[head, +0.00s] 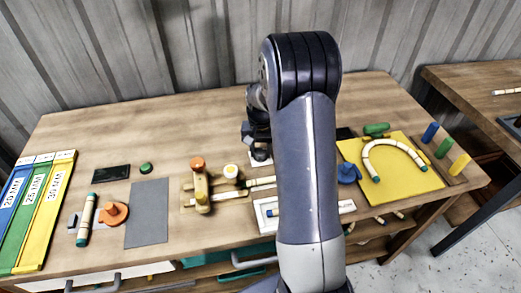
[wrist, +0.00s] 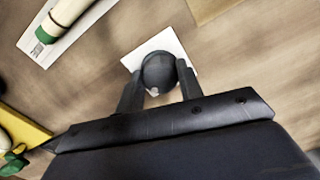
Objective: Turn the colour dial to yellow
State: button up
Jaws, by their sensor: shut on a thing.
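The colour dial (wrist: 159,68) is a dark round knob on a white square plate (wrist: 178,36) in the wrist view. My gripper (wrist: 158,84) has one finger on each side of the knob and is shut on it. A small pale mark shows on the knob's edge nearest my gripper. No colour marks are visible on the plate's bare part. In the head view, my gripper (head: 255,137) is beside my arm at the middle of the bench, and the white plate (head: 261,163) shows just below it. The knob itself is hidden there.
A yellow board (head: 402,190) with a bent rattan piece (head: 397,145) lies to the right. A white tray (head: 335,209) with a cane is in front. An orange-topped wooden clamp (head: 200,188) stands to the left. Bare bench lies behind the clamp.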

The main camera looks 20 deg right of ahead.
aim_at(260, 152)
jog(key=o, duration=1)
notch_tip(260, 152, up, 11)
jog(key=shift+b, duration=0.35)
jog(key=shift+f, duration=0.2)
notch_tip(260, 152, down, 11)
jog(key=shift+r+p, duration=0.2)
jog(key=shift+p, duration=0.2)
jog(key=shift+r, duration=0.1)
